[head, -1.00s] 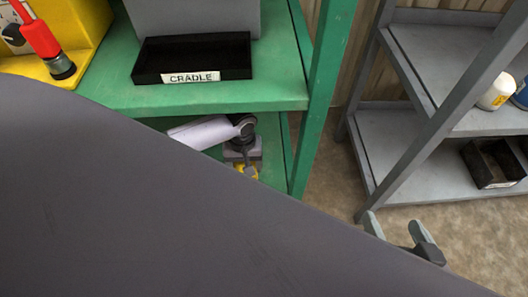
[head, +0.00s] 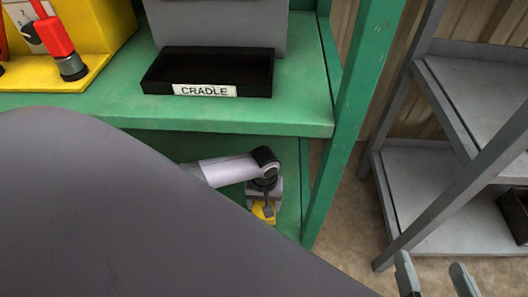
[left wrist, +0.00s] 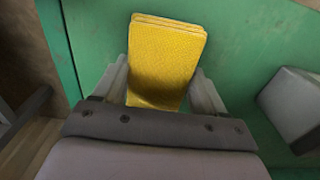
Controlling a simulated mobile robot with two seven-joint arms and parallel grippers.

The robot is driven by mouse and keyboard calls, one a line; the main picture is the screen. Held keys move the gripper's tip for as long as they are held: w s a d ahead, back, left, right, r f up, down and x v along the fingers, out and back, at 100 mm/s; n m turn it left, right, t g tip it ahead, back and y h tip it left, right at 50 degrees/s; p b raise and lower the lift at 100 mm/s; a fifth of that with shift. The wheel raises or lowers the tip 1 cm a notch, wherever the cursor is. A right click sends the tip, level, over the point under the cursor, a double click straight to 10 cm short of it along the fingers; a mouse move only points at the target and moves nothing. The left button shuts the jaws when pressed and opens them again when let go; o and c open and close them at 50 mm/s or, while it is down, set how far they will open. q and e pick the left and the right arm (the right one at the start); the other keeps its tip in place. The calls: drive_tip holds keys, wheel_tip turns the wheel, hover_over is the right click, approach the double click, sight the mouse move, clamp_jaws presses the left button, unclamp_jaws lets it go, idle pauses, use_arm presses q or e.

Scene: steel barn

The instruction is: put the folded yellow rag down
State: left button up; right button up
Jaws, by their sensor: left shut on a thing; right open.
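The folded yellow rag (left wrist: 166,58) is between the two fingers of my left gripper (left wrist: 161,82) in the left wrist view, with green shelf surface behind it. In the head view, my left gripper (head: 264,196) is at the lower level of the green shelf unit (head: 225,118), below the upper board. Only a small yellow part of the rag (head: 263,212) shows there, under the gripper. Whether the rag touches the lower board, I cannot tell. My right gripper (head: 435,278) is open and empty at the bottom right, in front of the grey rack.
A black tray labelled CRADLE (head: 210,73) stands on the upper green board, with a yellow stand (head: 98,30) to its left. A green post (head: 350,120) rises right of my left gripper. A grey block (left wrist: 294,105) lies right of the rag. A grey rack (head: 420,180) stands right.

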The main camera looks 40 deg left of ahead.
sight(264, 204)
use_arm(q)
drive_tip(key=shift+f, duration=0.2)
use_arm(e)
drive_tip(key=shift+d, duration=0.1)
use_arm(q)
drive_tip(key=shift+f, duration=0.15)
drive_tip(key=o, duration=1.1)
drive_tip(key=shift+o, duration=0.2)
wheel_tip(264, 204, up, 7)
drive_tip(key=p, duration=0.4)
drive_tip(key=shift+f, duration=0.15)
drive_tip(key=shift+r+p, duration=1.35)
drive_tip(key=shift+r, duration=1.45)
use_arm(e)
drive_tip(key=shift+r+m+g+h, duration=0.3)
drive_tip(key=shift+r+g, duration=0.1)
drive_tip(key=shift+g, duration=0.4)
